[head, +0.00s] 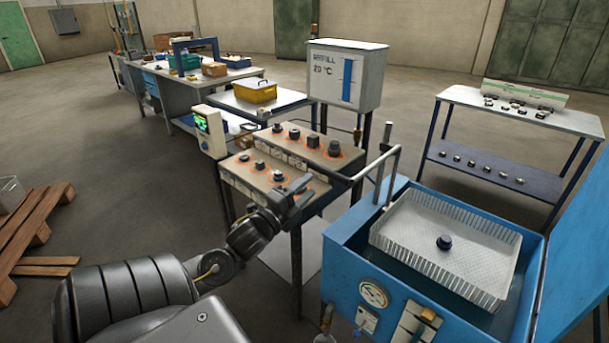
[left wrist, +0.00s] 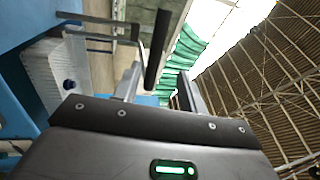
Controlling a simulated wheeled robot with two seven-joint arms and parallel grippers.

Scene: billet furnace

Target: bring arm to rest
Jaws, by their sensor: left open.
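My left arm comes in from the lower left in the head view. Its gripper (head: 297,191) is open, in front of the near edge of the beige bench unit (head: 232,178), with no object seen held. In the left wrist view the two fingers of the left gripper (left wrist: 160,86) stand apart. A dark bar (left wrist: 157,48) shows beyond them; I cannot tell its distance. My right gripper is not in view.
Several dark parts sit on orange-ringed spots on the bench unit. To the right, a blue tank (head: 338,255) holds a white basket (head: 390,215) with a dark knob-like part (head: 444,242). A bent grey rail (head: 365,172) runs close to the gripper's right. A refill box (head: 345,73) stands behind.

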